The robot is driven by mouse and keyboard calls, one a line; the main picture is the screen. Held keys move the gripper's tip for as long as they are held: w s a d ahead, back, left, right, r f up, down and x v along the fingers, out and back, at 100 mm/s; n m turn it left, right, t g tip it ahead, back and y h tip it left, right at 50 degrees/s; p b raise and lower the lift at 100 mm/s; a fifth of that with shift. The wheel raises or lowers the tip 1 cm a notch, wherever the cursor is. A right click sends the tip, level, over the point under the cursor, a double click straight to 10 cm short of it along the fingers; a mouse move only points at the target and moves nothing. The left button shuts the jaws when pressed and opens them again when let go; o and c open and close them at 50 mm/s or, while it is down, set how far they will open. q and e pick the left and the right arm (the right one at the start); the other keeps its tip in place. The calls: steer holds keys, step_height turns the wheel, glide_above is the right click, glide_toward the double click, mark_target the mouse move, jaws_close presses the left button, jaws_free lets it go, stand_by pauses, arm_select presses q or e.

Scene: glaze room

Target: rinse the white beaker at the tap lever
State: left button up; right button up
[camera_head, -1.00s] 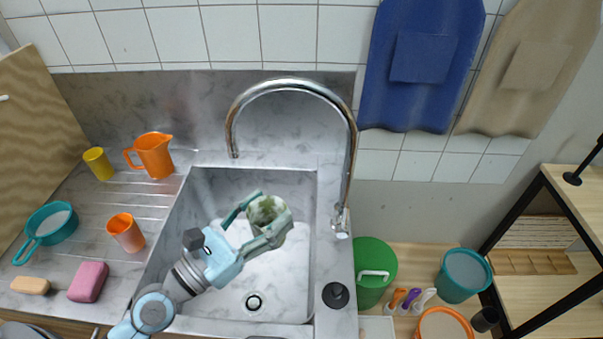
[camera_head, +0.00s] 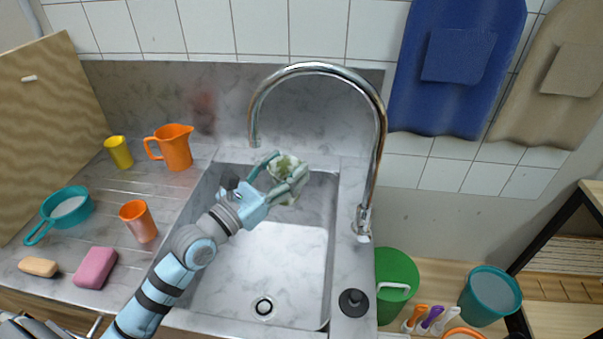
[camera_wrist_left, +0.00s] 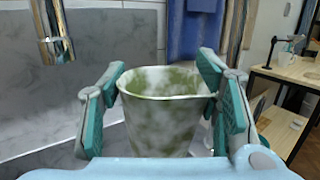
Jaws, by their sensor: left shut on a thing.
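The white beaker (camera_head: 285,177), stained with green patches, is between the fingers of my left gripper (camera_head: 277,178). The gripper is shut on it and holds it over the back part of the sink basin. In the left wrist view the beaker (camera_wrist_left: 166,115) looks upright, its open rim facing up, with green teal-padded fingers on both sides. The chrome tap (camera_head: 318,68) arches above, its spout end a little left of and above the beaker. The tap lever (camera_head: 362,222) is at the tap's base, right of the basin. My right gripper is not in view.
The sink basin (camera_head: 290,262) is otherwise empty. On the drainer at left stand an orange jug (camera_head: 174,148), a yellow cup (camera_head: 118,152), an orange cup (camera_head: 139,222), a teal pan (camera_head: 68,207) and a pink sponge (camera_head: 95,268). A black stopper (camera_head: 353,302) lies right of the basin.

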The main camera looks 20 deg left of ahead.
arm_select(q)
steer(key=a+f+b, duration=0.1)
steer(key=a+b, duration=0.1)
steer(key=a, duration=0.5)
steer(key=shift+s+f, duration=0.15)
